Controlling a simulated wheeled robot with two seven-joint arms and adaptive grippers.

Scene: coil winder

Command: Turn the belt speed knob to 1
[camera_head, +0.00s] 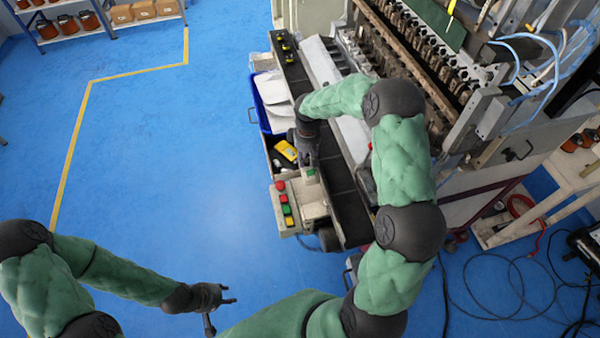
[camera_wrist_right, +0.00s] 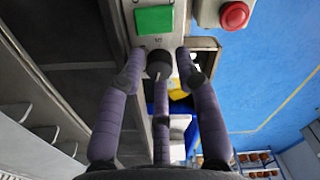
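The belt speed knob (camera_wrist_right: 159,63) is a small dark round knob on a grey panel, just below a green button (camera_wrist_right: 155,20) in the right wrist view. My right gripper (camera_wrist_right: 158,66) has its fingers spread around the knob, with a fingertip on each side and the third finger below. Narrow gaps seem to remain at the sides; contact is unclear. The knob's mark and scale cannot be read. In the head view my right gripper (camera_head: 309,160) points down at the conveyor's near end and hides the knob. My left gripper (camera_head: 222,301) is open and empty over the floor.
A control box (camera_head: 287,205) with red, green and yellow buttons sits beside the belt (camera_head: 350,210). A blue crate (camera_head: 270,110) and yellow device (camera_head: 286,150) lie left of the belt. Floor at left is clear.

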